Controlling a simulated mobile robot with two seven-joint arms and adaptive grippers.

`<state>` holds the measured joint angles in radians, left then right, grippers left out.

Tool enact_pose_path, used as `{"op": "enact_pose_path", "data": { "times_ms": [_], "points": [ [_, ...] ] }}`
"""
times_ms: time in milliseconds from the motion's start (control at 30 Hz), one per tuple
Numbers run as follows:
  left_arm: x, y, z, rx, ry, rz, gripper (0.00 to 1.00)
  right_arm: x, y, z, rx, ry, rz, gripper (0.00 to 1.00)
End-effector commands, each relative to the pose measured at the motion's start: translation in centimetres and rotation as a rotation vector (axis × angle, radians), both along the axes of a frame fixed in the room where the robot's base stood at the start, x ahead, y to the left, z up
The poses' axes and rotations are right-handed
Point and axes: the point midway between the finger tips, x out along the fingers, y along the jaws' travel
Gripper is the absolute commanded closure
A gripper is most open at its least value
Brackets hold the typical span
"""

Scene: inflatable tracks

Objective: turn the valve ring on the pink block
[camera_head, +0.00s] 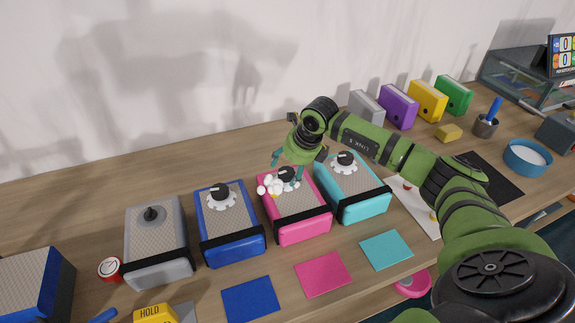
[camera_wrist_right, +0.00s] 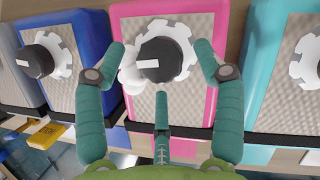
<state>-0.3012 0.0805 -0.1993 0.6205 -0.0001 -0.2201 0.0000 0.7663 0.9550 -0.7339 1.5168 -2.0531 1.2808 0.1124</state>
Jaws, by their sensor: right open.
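The pink block (camera_head: 305,225) stands on the wooden table between a blue and a teal block. Its valve ring is white, with a black knob (camera_wrist_right: 160,60) in the middle; the ring (camera_wrist_right: 185,50) shows around the knob in the right wrist view. A cluster of white round lobes (camera_wrist_right: 132,68) sits at the left side of the knob. My right gripper (camera_head: 287,166) is above the pink block. In the right wrist view its fingers (camera_wrist_right: 160,62) are open on either side of the knob and ring; I cannot tell whether they touch. My left gripper is not in view.
The blue block (camera_head: 233,242) and teal block (camera_head: 365,206) stand close on both sides, each with a knob and white ring. A grey block (camera_head: 160,270) is further left. Flat blue, pink (camera_head: 323,274) and teal squares lie in front. Coloured cases stand at the back right.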

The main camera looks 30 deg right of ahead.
Motion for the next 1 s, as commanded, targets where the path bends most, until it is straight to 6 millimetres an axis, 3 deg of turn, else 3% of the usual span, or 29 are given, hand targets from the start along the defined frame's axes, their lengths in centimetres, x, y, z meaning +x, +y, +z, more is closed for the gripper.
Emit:
{"op": "enact_pose_path", "data": {
  "times_ms": [200, 433, 567, 833, 1000],
  "points": [
    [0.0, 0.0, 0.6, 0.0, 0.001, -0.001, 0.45, 0.5, 0.2, -1.3, 0.001, -0.001, 0.001, 0.3],
    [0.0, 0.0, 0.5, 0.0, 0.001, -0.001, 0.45, 0.6, 0.2, -1.4, 0.001, -0.001, 0.001, 0.3],
    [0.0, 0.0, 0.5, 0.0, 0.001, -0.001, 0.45, 0.6, 0.2, -1.4, 0.001, -0.002, 0.001, 0.82],
    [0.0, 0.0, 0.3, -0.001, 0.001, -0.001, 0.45, 0.7, 0.2, -1.3, 0.001, -0.006, -0.025, 0.85],
    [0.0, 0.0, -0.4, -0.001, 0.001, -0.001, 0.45, 0.8, 0.3, -1.3, 0.001, -0.01, -0.164, 0.85]
  ]
}}
